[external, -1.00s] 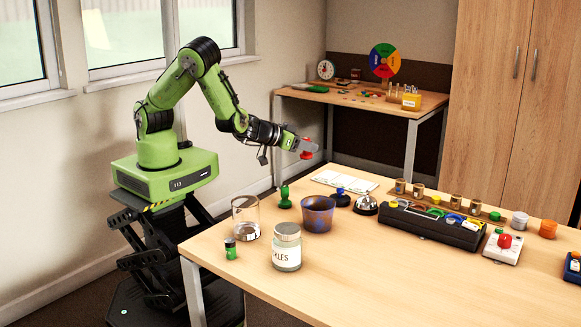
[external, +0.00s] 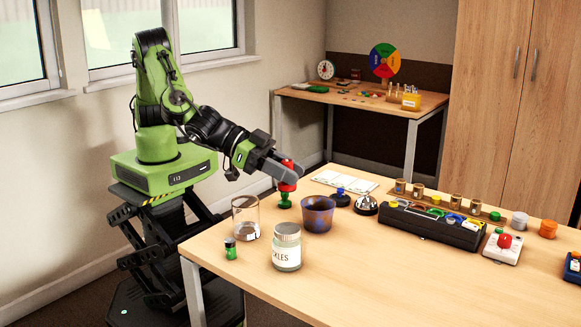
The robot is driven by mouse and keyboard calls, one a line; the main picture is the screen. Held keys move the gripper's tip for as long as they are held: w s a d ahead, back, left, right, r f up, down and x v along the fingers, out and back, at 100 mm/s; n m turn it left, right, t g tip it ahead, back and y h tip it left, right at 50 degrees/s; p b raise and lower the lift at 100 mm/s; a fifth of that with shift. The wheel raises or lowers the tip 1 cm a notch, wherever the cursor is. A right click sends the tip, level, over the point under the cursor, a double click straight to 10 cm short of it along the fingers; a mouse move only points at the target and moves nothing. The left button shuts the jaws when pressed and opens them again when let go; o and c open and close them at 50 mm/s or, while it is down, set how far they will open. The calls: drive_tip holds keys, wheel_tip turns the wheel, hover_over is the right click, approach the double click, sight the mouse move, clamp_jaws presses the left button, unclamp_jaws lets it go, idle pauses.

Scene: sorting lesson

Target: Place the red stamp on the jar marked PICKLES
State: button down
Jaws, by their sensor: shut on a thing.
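The red stamp (external: 287,176) is held between the fingers of my gripper (external: 284,170), which is shut on it. In the picture it shows just above the green stamp (external: 285,200); I cannot tell whether they touch. The jar marked PICKLES (external: 287,247) stands upright near the front left of the table, with a grey lid; only the end of its label, "KLES", shows. My gripper is behind and above the jar, apart from it. Nothing rests on the jar's lid.
A clear glass (external: 245,218) and a blue-brown cup (external: 318,214) stand beside the jar. A small green bottle (external: 231,248) is at left. A blue stamp (external: 341,197), bell (external: 365,206) and black tray (external: 430,229) lie rightward. The front right table (external: 400,285) is clear.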

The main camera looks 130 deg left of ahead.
wheel_tip(320, 180, down, 9)
drive_tip(key=shift+f+b, duration=0.1)
drive_tip(key=shift+b, duration=0.75)
drive_tip(key=shift+a+f, duration=0.1)
drive_tip(key=shift+f, duration=0.1)
drive_tip(key=c, duration=0.9)
unclamp_jaws()
drive_tip(key=shift+o, duration=0.3)
drive_tip(key=shift+r, duration=0.2)
